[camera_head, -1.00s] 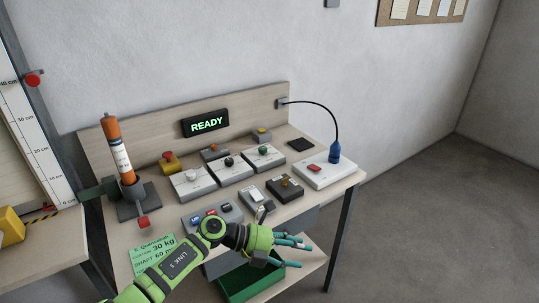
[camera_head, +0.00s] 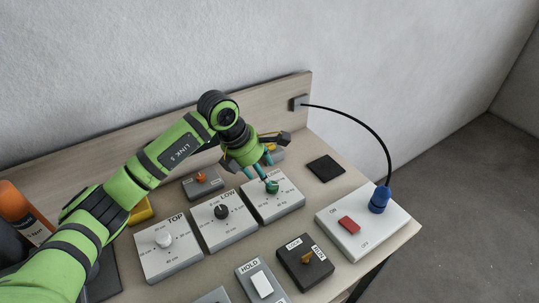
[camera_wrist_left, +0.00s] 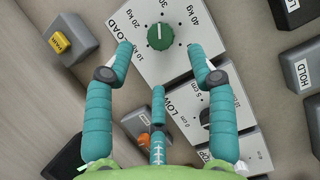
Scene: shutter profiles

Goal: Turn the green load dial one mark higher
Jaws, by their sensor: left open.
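The green load dial (camera_head: 272,187) sits on the white LOAD panel (camera_head: 287,200), partly behind my fingers in the head view. In the left wrist view the dial (camera_wrist_left: 160,37) is near the top centre. Its white line points up in the picture, between the 20 kg and 30 kg labels; the exact mark is hard to tell. My left gripper (camera_head: 268,170) is over the panel, fingers pointing down. In the wrist view the open left gripper (camera_wrist_left: 160,50) has a fingertip on either side below the dial and a third finger lower, all apart from it.
The LOW panel (camera_head: 229,226) with a black dial and the TOP panel (camera_head: 168,253) with a white dial stand to the left. A white box with a red switch (camera_head: 348,225) and blue plug (camera_head: 379,200) is at right. A black key box (camera_head: 305,263) is in front.

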